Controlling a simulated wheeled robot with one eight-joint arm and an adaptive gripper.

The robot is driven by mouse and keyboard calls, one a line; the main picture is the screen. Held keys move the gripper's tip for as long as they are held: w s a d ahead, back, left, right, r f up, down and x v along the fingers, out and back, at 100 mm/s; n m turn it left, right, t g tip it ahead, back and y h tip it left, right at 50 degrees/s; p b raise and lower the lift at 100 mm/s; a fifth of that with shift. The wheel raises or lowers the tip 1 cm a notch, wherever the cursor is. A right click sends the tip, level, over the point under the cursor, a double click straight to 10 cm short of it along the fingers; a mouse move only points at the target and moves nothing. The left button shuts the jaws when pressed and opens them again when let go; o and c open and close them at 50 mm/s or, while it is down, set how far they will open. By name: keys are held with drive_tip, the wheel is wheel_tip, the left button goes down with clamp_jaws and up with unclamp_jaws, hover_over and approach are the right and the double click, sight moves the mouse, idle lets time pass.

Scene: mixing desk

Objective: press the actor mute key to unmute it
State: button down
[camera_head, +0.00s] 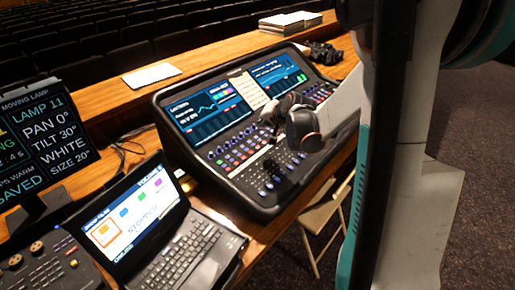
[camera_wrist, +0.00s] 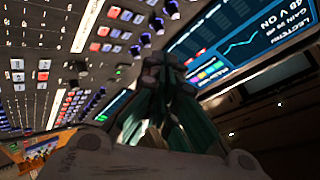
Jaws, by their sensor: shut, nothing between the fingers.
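The mixing desk (camera_head: 158,112) stands on the wooden counter, with two lit screens and rows of small coloured keys (camera_head: 236,156) below them. My gripper (camera_head: 268,117) is over the middle of the desk, below the screens, with its fingers closed together. In the wrist view the closed fingertips (camera_wrist: 161,63) point toward the key panel, where red, blue and white keys (camera_wrist: 103,31) and dark knobs show. I cannot tell whether the tips touch the panel. The labels are too small to read, so I cannot tell which key is the actor mute key.
An open laptop (camera_head: 140,213) and a small black control panel (camera_head: 42,265) stand at the lower left. A display (camera_head: 47,140) reads LAMP 11. Papers (camera_head: 152,74) and headphones (camera_head: 325,53) lie behind the desk. A folding chair (camera_head: 322,215) stands below the front edge.

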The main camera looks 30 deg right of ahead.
drive_tip(key=shift+w+a+f+b, duration=0.1)
drive_tip(key=shift+w+f+b, duration=0.05)
drive_tip(key=shift+f+b, duration=1.05)
drive_tip(key=shift+w+f+b, duration=0.15)
drive_tip(key=shift+f+b, duration=0.6)
drive_tip(key=shift+f, duration=0.8)
drive_tip(key=shift+w+a+f+b, duration=0.1)
drive_tip(key=shift+w+f+b, duration=0.05)
drive_tip(key=shift+f+b, duration=1.05)
drive_tip(key=shift+f, duration=0.3)
drive_tip(key=shift+f, duration=0.3)
drive_tip(key=shift+f+b, duration=0.25)
drive_tip(key=shift+b, duration=0.2)
drive_tip(key=shift+r+p, duration=0.5)
drive_tip(key=shift+r, duration=0.25)
drive_tip(key=r+p, duration=0.2)
drive_tip(key=r, duration=0.1)
drive_tip(key=r+p, duration=0.1)
drive_tip(key=r, duration=0.1)
drive_tip(key=shift+s+d, duration=0.15)
drive_tip(key=shift+s, duration=0.1)
